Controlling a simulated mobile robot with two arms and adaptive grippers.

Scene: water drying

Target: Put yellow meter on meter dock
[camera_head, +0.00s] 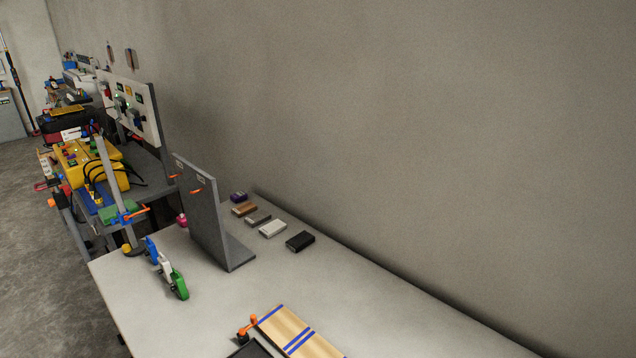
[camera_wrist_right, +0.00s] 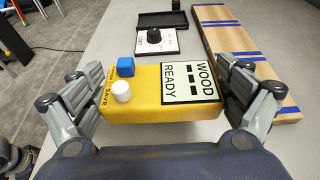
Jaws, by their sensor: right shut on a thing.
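The yellow meter (camera_wrist_right: 145,115) is between the fingers of my right gripper (camera_wrist_right: 165,88), which is shut on its two sides. It has a black-and-white "WOOD READY" panel, a blue button and a white knob on top. Beyond it in the right wrist view is a flat black tray (camera_wrist_right: 162,20), and a white plate with a black dial (camera_wrist_right: 155,40) lies in front of that tray. I cannot tell for sure which of these is the meter dock. The right gripper and the held meter do not show in the head view. My left gripper is in neither view.
A wooden board with blue stripes (camera_head: 298,336) lies on the white table (camera_head: 330,290). An upright grey panel (camera_head: 206,215) stands farther back, with several small blocks (camera_head: 272,229) beside it. Blue, white and green clamp-like items (camera_head: 178,284) lie left. The table's right stretch is clear.

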